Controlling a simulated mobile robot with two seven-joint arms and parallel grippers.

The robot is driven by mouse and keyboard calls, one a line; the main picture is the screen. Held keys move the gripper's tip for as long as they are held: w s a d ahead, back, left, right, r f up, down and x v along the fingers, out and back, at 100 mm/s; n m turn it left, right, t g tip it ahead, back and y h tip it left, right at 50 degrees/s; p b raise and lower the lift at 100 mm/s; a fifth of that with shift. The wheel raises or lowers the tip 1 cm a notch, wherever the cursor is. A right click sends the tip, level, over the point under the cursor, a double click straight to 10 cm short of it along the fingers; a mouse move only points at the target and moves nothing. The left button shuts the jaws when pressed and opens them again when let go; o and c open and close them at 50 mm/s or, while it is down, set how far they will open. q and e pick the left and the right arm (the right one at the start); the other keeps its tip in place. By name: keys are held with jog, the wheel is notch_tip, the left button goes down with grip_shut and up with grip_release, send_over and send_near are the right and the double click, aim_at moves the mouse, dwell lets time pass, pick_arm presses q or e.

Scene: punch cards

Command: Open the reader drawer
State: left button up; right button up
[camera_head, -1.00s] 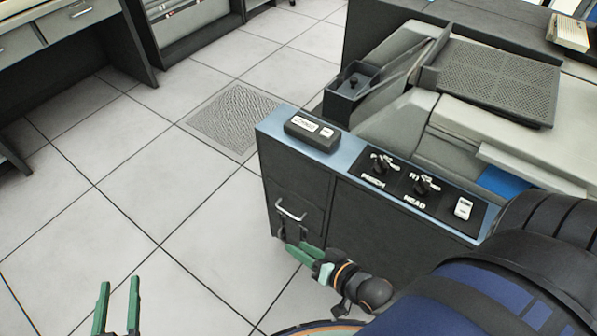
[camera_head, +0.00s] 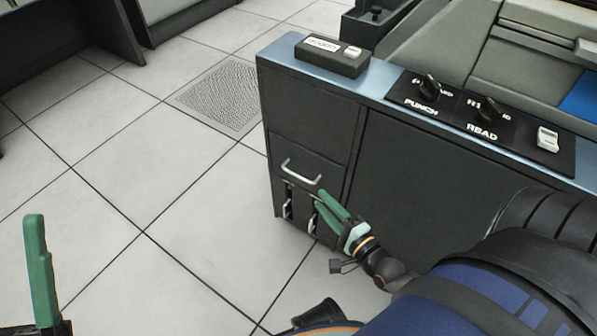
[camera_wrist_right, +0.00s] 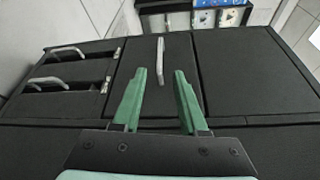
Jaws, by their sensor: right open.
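A dark cabinet (camera_head: 400,170) has a shut drawer front (camera_head: 305,140) with a silver horizontal handle (camera_head: 301,172). Below it are two smaller fronts with upright silver handles (camera_head: 288,203) (camera_head: 312,218). My right gripper (camera_head: 322,202) is open and empty, just right of and below the drawer handle. In the right wrist view the drawer handle (camera_wrist_right: 160,60) appears upright, in line with the gap between the open green fingers (camera_wrist_right: 159,76). Whether the fingers reach around it is unclear. My left gripper (camera_head: 38,260) shows only one green finger at the lower left edge.
The cabinet top carries a small black labelled box (camera_head: 331,56) and a panel with PUNCH and READ knobs (camera_head: 489,108) and a white switch (camera_head: 548,138). The tiled floor (camera_head: 150,180) left of the cabinet is clear, with a floor grate (camera_head: 222,98).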

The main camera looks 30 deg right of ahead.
aim_at(299, 176)
jog(key=w+b, duration=0.1)
jog(key=w, duration=0.2)
jog(key=w+b, duration=0.1)
jog(key=w, duration=0.3)
jog(key=w+f+b, duration=0.1)
jog(key=w, duration=0.3)
jog(key=shift+w+a+b, duration=0.1)
jog(key=shift+w+b, duration=0.15)
jog(key=shift+b, duration=0.1)
grip_shut()
dwell(0.8)
